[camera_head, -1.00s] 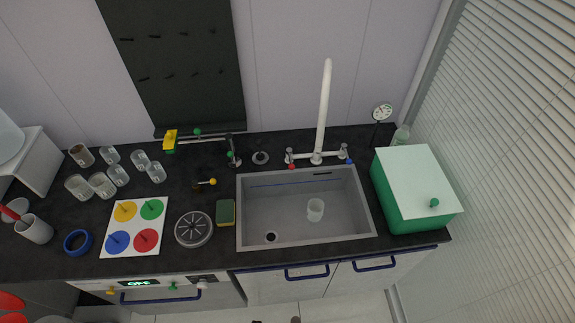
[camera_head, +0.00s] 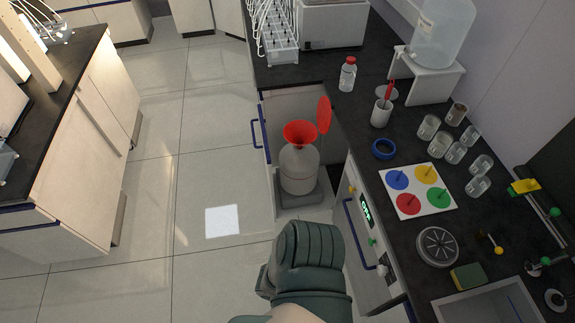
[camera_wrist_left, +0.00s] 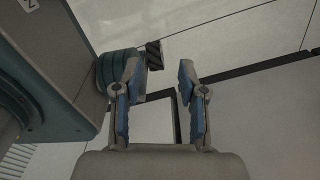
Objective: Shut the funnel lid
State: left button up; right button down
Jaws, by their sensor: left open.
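The red funnel (camera_head: 300,133) sits in the neck of a translucent white canister (camera_head: 299,170), below the counter in an open bay. The funnel lid (camera_head: 325,115) is a red disc standing upright at the funnel's right rim, so the funnel mouth is open to view. My left gripper (camera_wrist_left: 158,75) is open in the left wrist view, with nothing between its fingers. Neither the funnel nor the lid can be made out there. A green-grey part of my own arm fills the lower middle of the head view; no fingers show there. My right gripper is not in view.
The canister stands on a grey base (camera_head: 300,196). A blue-handled door or drawer edge (camera_head: 262,135) is left of it, and the black counter (camera_head: 350,150) edge runs close on its right. A red-capped bottle (camera_head: 347,75) stands on the counter above. The floor (camera_head: 190,170) to the left is clear.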

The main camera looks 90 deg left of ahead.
aim_at(323, 111)
jog(key=k+u, duration=0.35)
jog(key=k+j+u, duration=0.1)
jog(key=k+u, duration=0.25)
jog(key=u, duration=2.1)
jog(key=i+u, duration=0.15)
